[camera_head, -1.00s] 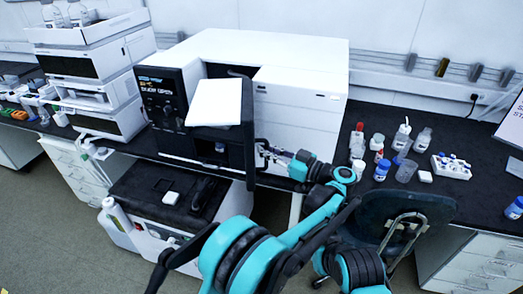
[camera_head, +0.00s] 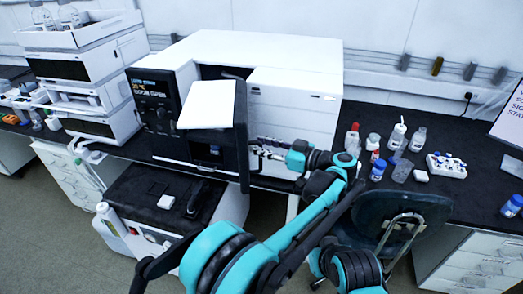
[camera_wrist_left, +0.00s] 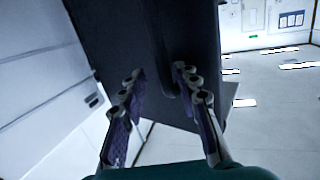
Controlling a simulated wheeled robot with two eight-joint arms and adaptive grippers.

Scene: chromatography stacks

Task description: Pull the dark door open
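The dark door (camera_head: 213,146) stands swung out from the front of the white instrument (camera_head: 295,100), with a dark opening behind its upper edge. It also fills the upper middle of the left wrist view (camera_wrist_left: 125,40). My left gripper (camera_head: 262,149) is at the door's right edge, on its side towards the white drawer fronts. In the left wrist view my left gripper (camera_wrist_left: 160,100) has its two fingers apart, with the dark panel and a raised dark ridge beyond and between them. I cannot tell whether a finger touches the door. My right gripper is out of view.
A black-topped unit (camera_head: 160,205) stands below. Bottles and a vial rack (camera_head: 446,165) are on the right bench. A dark chair (camera_head: 400,215) stands right of my arm. Stacked modules (camera_head: 85,65) are left.

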